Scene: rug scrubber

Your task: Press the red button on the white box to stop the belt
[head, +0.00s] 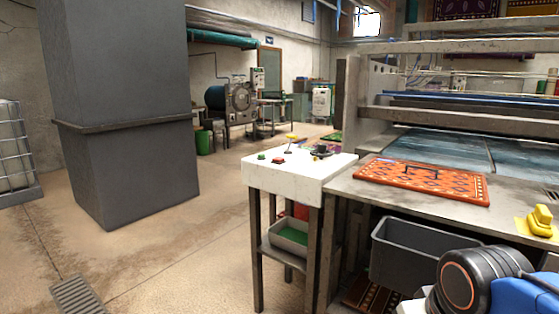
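The white box (290,185) stands on a dark-legged stand at the centre of the head view, at the left end of the machine. The small red button (278,160) is on its top face, near the front left. A green button (261,157) sits just left of it. A black knob (320,151) and a yellow-topped part (291,139) are farther back on the box. My gripper is not in view; only links of my arm show at the bottom right, well to the right of the box.
An orange patterned rug piece (440,188) with a dark handle lies on the machine's bed right of the box. A yellow object (541,221) sits at the right edge. A grey bin (405,258) is below. A grey pillar (125,170) stands left. The floor left of the box is clear.

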